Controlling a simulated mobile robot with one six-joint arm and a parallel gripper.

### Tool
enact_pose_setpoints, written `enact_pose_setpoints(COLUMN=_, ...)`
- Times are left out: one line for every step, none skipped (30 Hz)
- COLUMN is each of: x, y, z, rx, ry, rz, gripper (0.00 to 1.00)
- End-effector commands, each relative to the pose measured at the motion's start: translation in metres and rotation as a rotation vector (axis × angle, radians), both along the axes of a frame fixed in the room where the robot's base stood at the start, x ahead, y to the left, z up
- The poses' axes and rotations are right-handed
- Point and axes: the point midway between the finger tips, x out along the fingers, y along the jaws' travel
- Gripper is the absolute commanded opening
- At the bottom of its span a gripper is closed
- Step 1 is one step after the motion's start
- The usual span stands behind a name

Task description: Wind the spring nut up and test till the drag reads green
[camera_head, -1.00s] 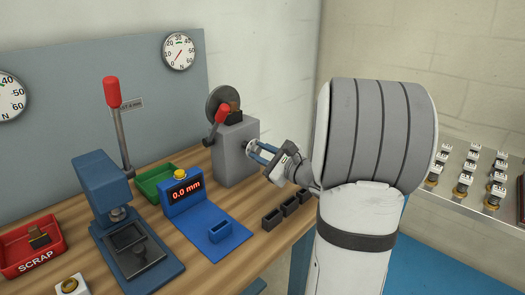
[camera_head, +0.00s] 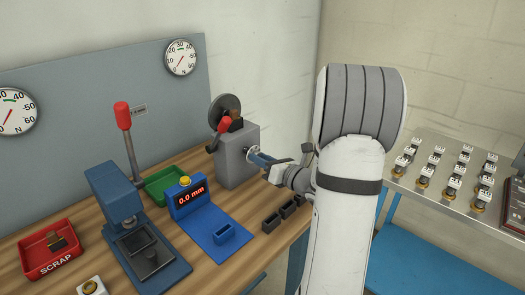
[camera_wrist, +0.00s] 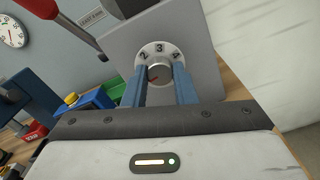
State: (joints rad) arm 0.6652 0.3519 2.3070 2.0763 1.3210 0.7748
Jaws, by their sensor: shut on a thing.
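The grey drag tester (camera_head: 238,165) stands at the right end of the bench, with a red-handled lever (camera_head: 225,123) and a dark wheel. On its near face is a round dial marked 2, 3, 4 (camera_wrist: 159,50) with a metal knob (camera_wrist: 159,74) bearing a red mark; I take this knob for the spring nut. My gripper (camera_head: 256,159) is shut on the knob, one blue finger on each side in the wrist view (camera_wrist: 159,88).
A blue press (camera_head: 125,215), a blue 0.0 mm gauge (camera_head: 188,196), a green tray (camera_head: 163,183) and a red SCRAP tray (camera_head: 40,262) stand on the bench. Small dark holders (camera_head: 281,217) lie in front of the tester. A rack of parts (camera_head: 448,175) is at right.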

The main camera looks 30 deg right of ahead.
Motion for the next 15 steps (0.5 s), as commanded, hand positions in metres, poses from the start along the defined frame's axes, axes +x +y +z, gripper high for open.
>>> enact_pose_setpoints(x=0.0005, y=-0.0014, z=0.0068, rx=0.044, ry=0.013, rz=-0.004, gripper=0.02)
enact_pose_setpoints(x=0.0005, y=-0.0014, z=0.0068, rx=0.071, ry=0.022, rz=-0.003, gripper=0.02)
enact_pose_setpoints(x=0.0005, y=-0.0014, z=0.0067, rx=0.106, ry=0.036, rz=-0.004, gripper=0.02)
enact_pose_setpoints(x=0.0005, y=-0.0014, z=0.0068, rx=0.134, ry=0.045, rz=-0.004, gripper=0.02)
enact_pose_setpoints(x=0.0006, y=-0.0014, z=0.0069, rx=0.161, ry=0.055, rz=-0.004, gripper=0.02)
enact_pose_setpoints(x=0.0006, y=-0.0014, z=0.0068, rx=0.197, ry=0.068, rz=-0.005, gripper=0.02)
enact_pose_setpoints(x=0.0006, y=-0.0014, z=0.0069, rx=0.222, ry=0.077, rz=-0.005, gripper=0.02)
enact_pose_setpoints(x=0.0006, y=-0.0013, z=0.0073, rx=0.25, ry=0.086, rz=-0.004, gripper=0.02)
enact_pose_setpoints(x=0.0007, y=-0.0012, z=0.0072, rx=0.285, ry=0.1, rz=-0.004, gripper=0.02)
enact_pose_setpoints(x=0.0007, y=-0.0013, z=0.007, rx=0.311, ry=0.109, rz=-0.004, gripper=0.02)
enact_pose_setpoints(x=0.0007, y=-0.0013, z=0.0073, rx=0.339, ry=0.119, rz=-0.004, gripper=0.02)
enact_pose_setpoints(x=0.0007, y=-0.0012, z=0.0072, rx=0.374, ry=0.132, rz=-0.004, gripper=0.02)
enact_pose_setpoints(x=0.0007, y=-0.0011, z=0.0072, rx=0.401, ry=0.142, rz=-0.004, gripper=0.02)
enact_pose_setpoints(x=0.0007, y=-0.0011, z=0.0074, rx=0.427, ry=0.151, rz=-0.003, gripper=0.02)
enact_pose_setpoints(x=0.0007, y=-0.0011, z=0.0075, rx=0.463, ry=0.164, rz=-0.003, gripper=0.02)
